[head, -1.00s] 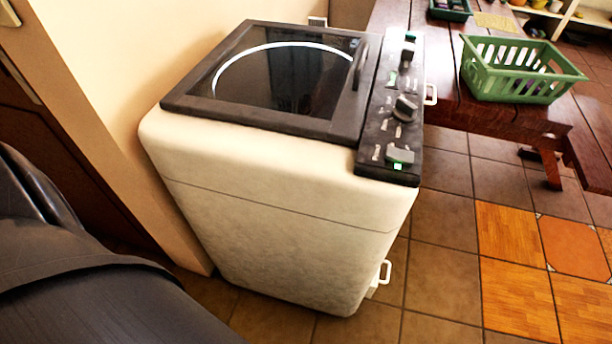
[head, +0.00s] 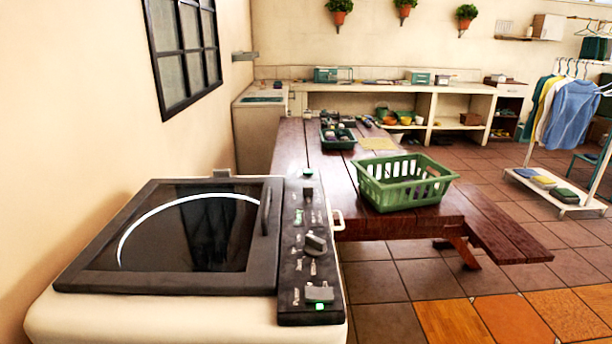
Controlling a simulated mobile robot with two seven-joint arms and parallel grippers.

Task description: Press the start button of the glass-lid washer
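The glass-lid washer (head: 190,318) stands at the lower left in the head view, close to the wall. Its dark-framed glass lid (head: 180,235) is shut. The black control panel (head: 300,262) runs along the lid's right side and carries knobs and small markings. At the panel's near end is a grey rectangular button (head: 319,294), with a small lit green light (head: 319,307) beside it. Neither of my grippers is in view.
A wooden picnic table (head: 400,225) stands just right of and beyond the washer, with a green basket (head: 403,183) on it. A clothes rack (head: 560,180) stands at the far right. Tiled floor (head: 385,300) is clear to the washer's right.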

